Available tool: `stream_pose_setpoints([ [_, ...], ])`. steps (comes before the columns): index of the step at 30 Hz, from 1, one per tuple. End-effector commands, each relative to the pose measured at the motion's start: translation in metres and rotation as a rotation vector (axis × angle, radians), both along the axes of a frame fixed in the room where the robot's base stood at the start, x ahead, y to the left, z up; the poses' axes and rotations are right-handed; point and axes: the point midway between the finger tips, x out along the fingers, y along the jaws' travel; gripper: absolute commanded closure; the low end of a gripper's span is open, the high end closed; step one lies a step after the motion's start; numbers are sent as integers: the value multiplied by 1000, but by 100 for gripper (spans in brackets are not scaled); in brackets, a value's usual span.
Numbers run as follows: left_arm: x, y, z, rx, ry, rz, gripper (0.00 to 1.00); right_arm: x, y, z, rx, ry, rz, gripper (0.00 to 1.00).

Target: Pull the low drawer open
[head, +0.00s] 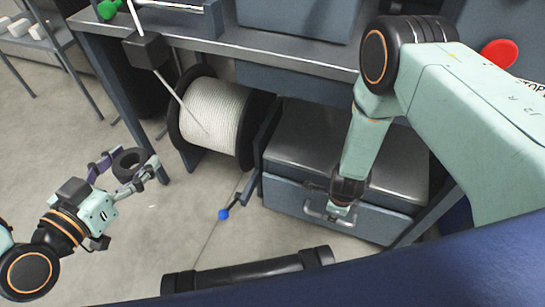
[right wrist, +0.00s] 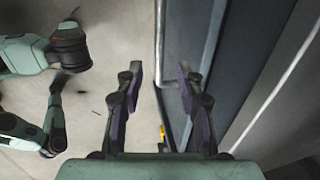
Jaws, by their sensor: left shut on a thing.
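The low drawer (head: 285,197) has a blue-grey front below the bench, with a bar handle (head: 318,214) on it. Its front looks flush with the cabinet around it. My right gripper (head: 339,209) is at the handle, with its fingers mostly hidden by my own wrist. In the right wrist view my right gripper (right wrist: 160,75) has its fingers spread, with a grey bar (right wrist: 160,35) running between them; I see no clear contact.
A large spool of white rope (head: 213,112) stands left of the drawer. A blue-ended lever (head: 223,214) stands in front of it. A black cylinder (head: 250,272) lies across the front. Open floor lies left.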

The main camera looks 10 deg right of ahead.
Motion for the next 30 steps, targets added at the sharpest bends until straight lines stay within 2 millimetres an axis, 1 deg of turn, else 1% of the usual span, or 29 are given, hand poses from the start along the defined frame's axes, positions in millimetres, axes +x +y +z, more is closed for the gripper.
stream_pose_setpoints([
  [1, 0, 0, -9, 0, -1, 0, 69, 1, -1, -15, 1, 1, 0, 63],
  [6, 0, 0, -23, 0, -1, 0, 69, 6, -4, -44, 0, 0, 0, 63],
  [9, 0, 0, -30, 0, -1, 0, 69, 8, -5, -57, 0, 1, 2, 63],
  [12, 0, 0, -35, 0, -1, 0, 69, 10, -6, -66, 0, 0, 1, 63],
  [18, 0, 0, -38, 0, -1, 0, 69, 12, -7, -74, 0, 0, 2, 63],
  [26, 0, 0, -38, 0, -1, 0, 69, 12, -8, -73, 0, 0, 2, 63],
  [30, 0, 0, -38, 0, -1, 0, 69, 12, -8, -73, 0, 0, 2, 74],
])
